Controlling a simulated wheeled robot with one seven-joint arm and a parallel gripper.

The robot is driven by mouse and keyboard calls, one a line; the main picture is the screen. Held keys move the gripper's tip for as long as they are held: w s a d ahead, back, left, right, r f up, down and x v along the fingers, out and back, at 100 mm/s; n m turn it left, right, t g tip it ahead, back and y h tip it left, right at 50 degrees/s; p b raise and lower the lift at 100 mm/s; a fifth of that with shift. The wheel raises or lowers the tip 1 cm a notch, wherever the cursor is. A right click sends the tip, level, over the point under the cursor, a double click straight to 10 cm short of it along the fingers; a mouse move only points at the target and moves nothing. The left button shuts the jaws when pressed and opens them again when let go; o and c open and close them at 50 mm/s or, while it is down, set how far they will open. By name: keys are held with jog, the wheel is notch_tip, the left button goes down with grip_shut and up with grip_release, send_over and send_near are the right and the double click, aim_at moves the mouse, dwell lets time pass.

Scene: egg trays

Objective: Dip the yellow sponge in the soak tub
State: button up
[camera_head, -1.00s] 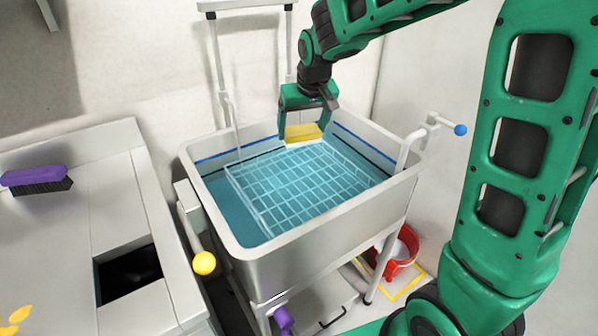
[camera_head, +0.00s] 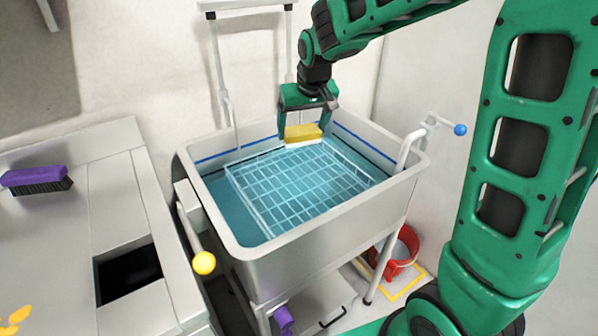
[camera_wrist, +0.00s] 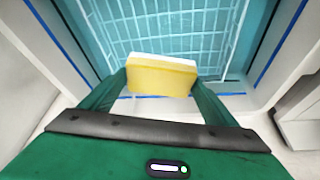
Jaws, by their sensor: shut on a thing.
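The yellow sponge (camera_head: 303,132), with a pale layer on one side, is between the fingers of my gripper (camera_head: 303,128). My gripper is shut on it, and the sponge also shows between both fingers in the wrist view (camera_wrist: 160,78). The soak tub (camera_head: 330,218) is a grey metal basin with blue water (camera_head: 228,205) and a pale wire rack (camera_head: 262,205) in it. The sponge is over the back part of the tub, near the rack's far edge. I cannot tell whether its underside touches the water.
A purple brush (camera_head: 36,180) lies on the counter (camera_head: 110,205) to the left, which has a dark square opening.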

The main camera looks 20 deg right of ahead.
aim_at(300, 128)
jog(key=shift+r, duration=0.15)
jog(key=shift+r, duration=1.9)
